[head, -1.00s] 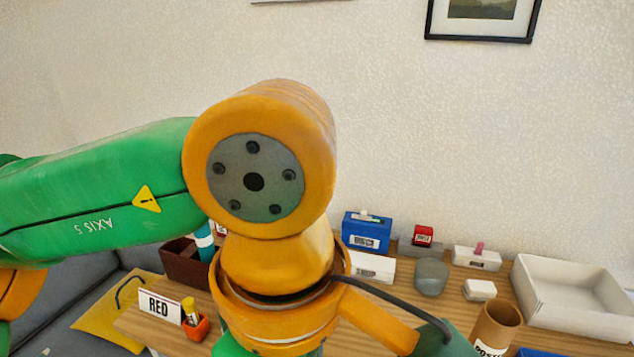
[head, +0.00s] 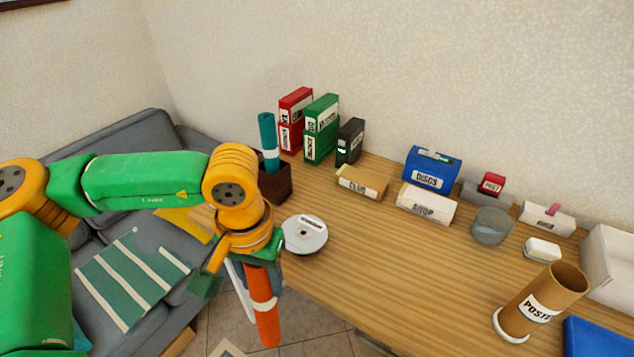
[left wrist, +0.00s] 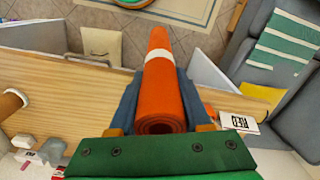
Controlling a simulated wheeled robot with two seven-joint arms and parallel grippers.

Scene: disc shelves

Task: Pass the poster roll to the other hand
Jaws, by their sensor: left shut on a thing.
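The poster roll, an orange tube with a white band (head: 264,312), hangs nearly upright from my left gripper (head: 258,272) in the head view, just off the table's front left edge. In the left wrist view the roll (left wrist: 164,95) lies lengthwise between the two blue-grey fingers of the left gripper (left wrist: 160,90), which are shut on it. Its near end is open, showing the rolled layers. My right gripper is in neither view.
A wooden table (head: 400,270) carries a disc (head: 305,234), a brown box (head: 275,182) holding a teal roll (head: 268,140), binders (head: 321,130), and a cardboard tube with a poster label (head: 545,298). A grey sofa (head: 150,150) stands left. The table's middle is clear.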

